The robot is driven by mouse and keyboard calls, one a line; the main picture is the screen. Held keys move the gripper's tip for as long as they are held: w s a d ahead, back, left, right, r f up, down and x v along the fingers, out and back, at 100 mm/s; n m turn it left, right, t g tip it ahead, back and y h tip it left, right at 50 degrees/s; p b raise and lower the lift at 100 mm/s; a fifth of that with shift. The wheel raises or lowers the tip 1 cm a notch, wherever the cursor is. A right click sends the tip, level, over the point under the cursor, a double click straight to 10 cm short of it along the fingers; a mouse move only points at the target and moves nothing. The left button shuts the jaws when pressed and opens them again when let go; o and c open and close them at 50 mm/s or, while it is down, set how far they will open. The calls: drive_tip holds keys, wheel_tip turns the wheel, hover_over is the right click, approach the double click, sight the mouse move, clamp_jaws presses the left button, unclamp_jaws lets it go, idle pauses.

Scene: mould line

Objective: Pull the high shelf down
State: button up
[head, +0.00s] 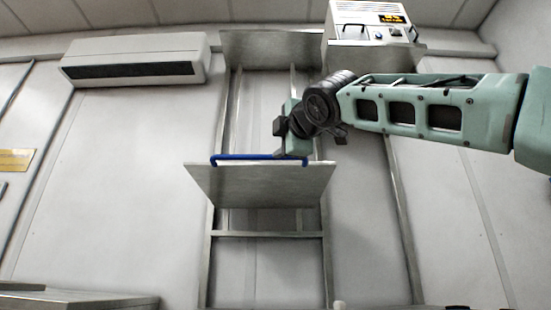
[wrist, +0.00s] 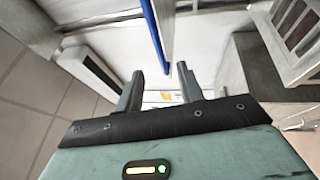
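The shelf (head: 255,188) is a grey metal panel in the middle of the head view, set on a tall upright frame against the wall. A blue bar handle (head: 245,156) runs along its top edge. My gripper (head: 288,147) is at the right part of this handle and hides some of it. In the wrist view the two fingers (wrist: 160,72) are spread apart. The blue bar (wrist: 153,35) comes down from the top of that view and its lower end lies near the gap between the fingertips. I cannot tell whether the bar is between them.
A grey metal panel (head: 270,48) stands higher on the frame. A white device with a lit display (head: 372,22) sits at the top right. A white air unit (head: 135,60) hangs at the upper left. A grey surface (head: 75,300) is at the lower left.

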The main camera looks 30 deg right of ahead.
drive_tip(key=shift+s+f+b, duration=0.1)
drive_tip(key=shift+s+b, duration=0.3)
drive_tip(key=shift+s, duration=0.2)
drive_tip(key=shift+a, duration=0.1)
